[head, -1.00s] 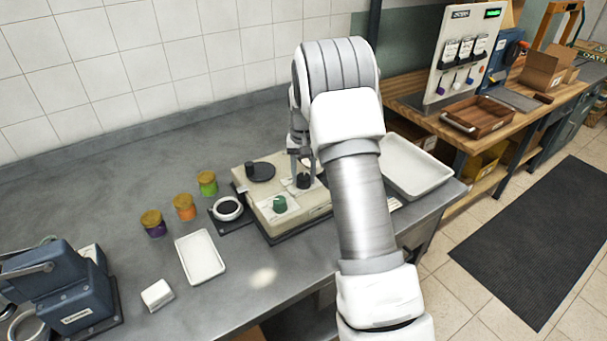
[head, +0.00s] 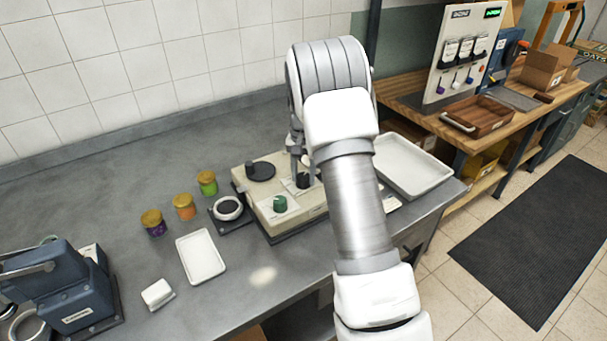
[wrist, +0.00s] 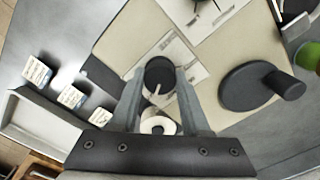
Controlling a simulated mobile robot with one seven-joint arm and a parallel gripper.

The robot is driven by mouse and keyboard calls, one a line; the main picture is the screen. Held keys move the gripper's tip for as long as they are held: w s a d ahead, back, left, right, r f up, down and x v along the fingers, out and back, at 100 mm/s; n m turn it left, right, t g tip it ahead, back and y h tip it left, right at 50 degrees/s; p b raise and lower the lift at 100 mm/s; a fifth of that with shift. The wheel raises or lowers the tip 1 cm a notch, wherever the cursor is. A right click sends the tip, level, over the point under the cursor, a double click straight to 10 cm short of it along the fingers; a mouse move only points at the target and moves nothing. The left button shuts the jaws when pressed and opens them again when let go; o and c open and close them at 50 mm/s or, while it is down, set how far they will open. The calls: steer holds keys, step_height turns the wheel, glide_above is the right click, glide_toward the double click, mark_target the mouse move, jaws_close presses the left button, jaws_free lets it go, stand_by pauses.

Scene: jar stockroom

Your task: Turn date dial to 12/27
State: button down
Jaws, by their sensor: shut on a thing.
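A beige machine (head: 265,212) on the grey counter carries a dark round knob set on a white printed plate. In the wrist view this knob (wrist: 160,72) stands between my two fingers and has a pale pointer line. My gripper (wrist: 160,85) is shut on the knob from above; in the head view my gripper (head: 303,172) is partly hidden by my arm. The printed marks around the knob (wrist: 177,50) are too small to read. The machine also has a green knob (head: 280,203) and a dark disc with an upright handle (head: 262,171).
A white tray (head: 440,177) lies right of the machine, a smaller white tray (head: 201,270) to its left. Several small jars, including an orange one (head: 184,208), and a round scale-like device (head: 227,208) stand nearby. A blue machine (head: 70,290) is at the left.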

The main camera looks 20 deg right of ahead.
mark_target(304, 176)
steer(key=shift+c, duration=1.9)
jaws_free()
steer(key=shift+r, duration=0.1)
step_height(304, 176, up, 17)
steer(key=shift+r+p, duration=0.15)
steer(key=shift+p, duration=0.25)
